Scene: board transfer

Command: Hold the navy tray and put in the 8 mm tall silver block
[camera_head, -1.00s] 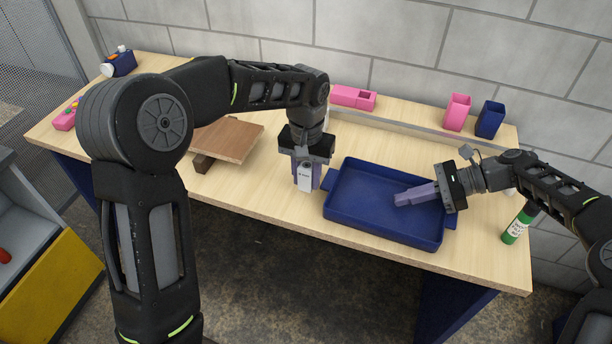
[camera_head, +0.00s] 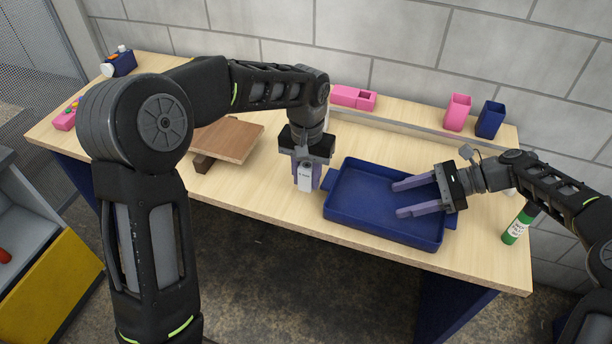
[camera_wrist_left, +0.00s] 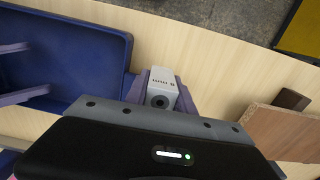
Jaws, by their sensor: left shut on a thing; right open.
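The silver block (camera_head: 305,178) is upright between the purple fingers of my left gripper (camera_head: 307,182). My left gripper is shut on it, just left of the tray; the block also shows in the left wrist view (camera_wrist_left: 162,88), with a printed mark and a dark round spot. The navy tray (camera_head: 352,232) lies on the table and looks empty; it also shows in the left wrist view (camera_wrist_left: 118,40). My right gripper (camera_head: 398,199) is open, its fingers spread over the tray's right part. I cannot tell whether they touch the tray.
A brown board (camera_head: 230,138) rests tilted on a dark wooden piece (camera_head: 203,163) to the left. A green bottle (camera_head: 517,226) is at the right. Pink (camera_head: 457,112) and navy (camera_head: 490,120) cups and a pink box (camera_head: 352,97) stand at the back. Table front centre-left is clear.

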